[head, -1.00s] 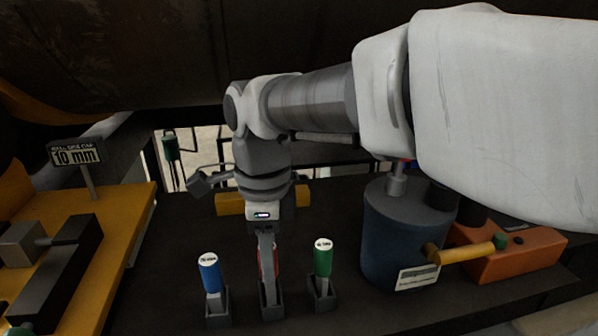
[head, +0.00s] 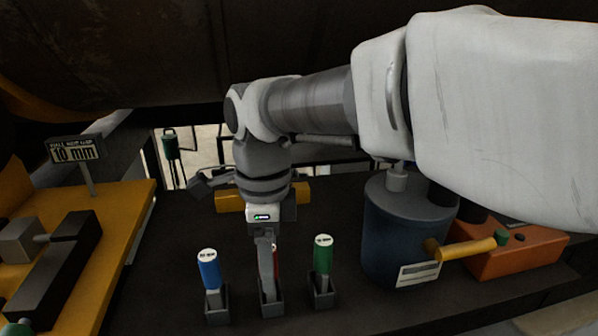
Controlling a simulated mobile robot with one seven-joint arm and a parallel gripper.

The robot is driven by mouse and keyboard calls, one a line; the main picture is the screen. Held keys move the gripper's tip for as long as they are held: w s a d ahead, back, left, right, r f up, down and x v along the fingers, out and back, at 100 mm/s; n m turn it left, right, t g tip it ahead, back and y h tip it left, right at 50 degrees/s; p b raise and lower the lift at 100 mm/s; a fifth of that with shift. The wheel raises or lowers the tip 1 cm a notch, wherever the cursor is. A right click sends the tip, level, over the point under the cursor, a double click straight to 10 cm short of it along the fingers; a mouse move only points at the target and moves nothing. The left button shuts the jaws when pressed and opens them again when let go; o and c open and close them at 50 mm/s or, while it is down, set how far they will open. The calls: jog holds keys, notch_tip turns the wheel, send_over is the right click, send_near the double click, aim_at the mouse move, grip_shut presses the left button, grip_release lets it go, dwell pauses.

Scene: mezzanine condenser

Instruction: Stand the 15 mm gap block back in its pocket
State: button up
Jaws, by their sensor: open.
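Three small dark pockets stand in a row on the dark bench. A blue-handled block (head: 208,270) stands in the left pocket (head: 217,314) and a green-handled block (head: 323,258) in the right pocket (head: 321,299). A red-handled block (head: 276,260) is at the middle pocket (head: 272,308), mostly hidden behind my gripper. My gripper (head: 266,282) points down over the middle pocket, open, with its fingers at the red handle. Its near finger hides how fully the block sits. The size marks on the handles are too small to read.
A sign reading 10 mm (head: 75,151) stands on the yellow fixture (head: 125,225) at left. A blue drum (head: 395,245) and an orange box (head: 510,255) with a yellow-handled tool (head: 465,248) stand at right. A yellow bar (head: 230,200) lies behind my gripper.

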notch_tip(320, 180, up, 17)
jog(key=p, duration=0.1)
jog(key=s+d+f+n+t, duration=0.2)
jog(key=s+d+f+n, duration=0.2)
jog(key=d+f+n, duration=0.4)
jog(key=s+d+f+n+t, duration=0.3)
jog(key=d+f+n, duration=0.5)
jog(key=d, duration=0.4)
jog(key=shift+s+n+t, duration=0.3)
jog(key=shift+s+n, duration=0.3)
jog(key=shift+f, duration=0.1)
